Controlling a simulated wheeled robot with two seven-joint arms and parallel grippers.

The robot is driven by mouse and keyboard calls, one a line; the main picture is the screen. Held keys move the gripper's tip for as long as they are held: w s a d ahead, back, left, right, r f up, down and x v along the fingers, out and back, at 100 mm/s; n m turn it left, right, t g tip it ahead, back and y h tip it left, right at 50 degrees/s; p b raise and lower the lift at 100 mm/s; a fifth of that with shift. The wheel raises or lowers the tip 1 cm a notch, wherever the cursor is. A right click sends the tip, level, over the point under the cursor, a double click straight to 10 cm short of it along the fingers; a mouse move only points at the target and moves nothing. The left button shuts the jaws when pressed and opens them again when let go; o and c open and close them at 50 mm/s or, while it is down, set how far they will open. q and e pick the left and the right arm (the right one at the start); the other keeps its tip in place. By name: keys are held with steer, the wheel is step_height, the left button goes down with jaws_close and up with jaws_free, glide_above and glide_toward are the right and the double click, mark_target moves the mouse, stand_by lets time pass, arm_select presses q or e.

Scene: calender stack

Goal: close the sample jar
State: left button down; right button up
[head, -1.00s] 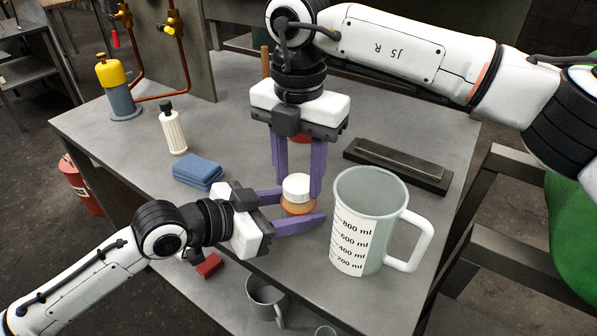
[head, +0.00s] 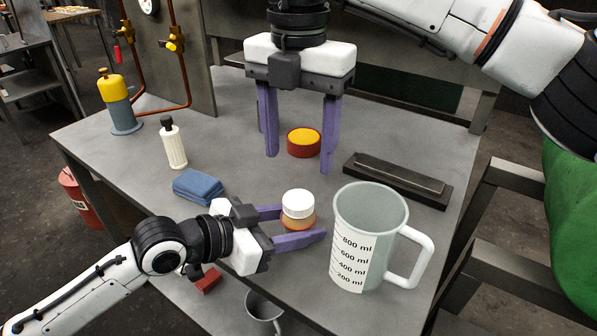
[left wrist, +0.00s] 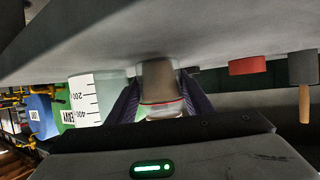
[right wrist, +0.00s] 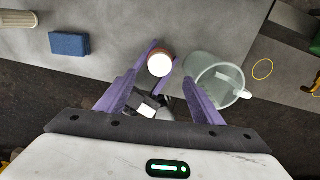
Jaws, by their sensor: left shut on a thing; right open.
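The sample jar (head: 302,224) has a clear body with orange-brown contents and stands near the front of the grey bench. The white lid (head: 298,203) sits on its mouth and looks level; whether it is screwed tight I cannot tell. My left gripper (head: 303,225) is shut on the jar body, a finger on each side. In the left wrist view the jar (left wrist: 157,82) is between the fingers. My right gripper (head: 300,160) is open and empty, raised above the jar, fingers pointing down. In the right wrist view the lid (right wrist: 160,65) shows beyond the fingertips.
A large measuring jug (head: 360,240) stands close right of the jar. A red tin with yellow top (head: 303,143), a dark bar block (head: 398,180), a blue cloth (head: 198,186) and a white bottle (head: 174,146) are around. Bench between cloth and tin is clear.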

mark_target(284, 226)
steer(key=shift+r, duration=1.7)
arm_select(q)
steer(key=c, duration=0.8)
jaws_free()
steer(key=v, duration=0.9)
steer(key=shift+f, duration=0.1)
steer(key=shift+s+a+r, duration=0.3)
steer(key=shift+s+a, duration=0.1)
steer(key=shift+a, duration=0.1)
arm_select(e)
steer(key=shift+f, duration=0.15)
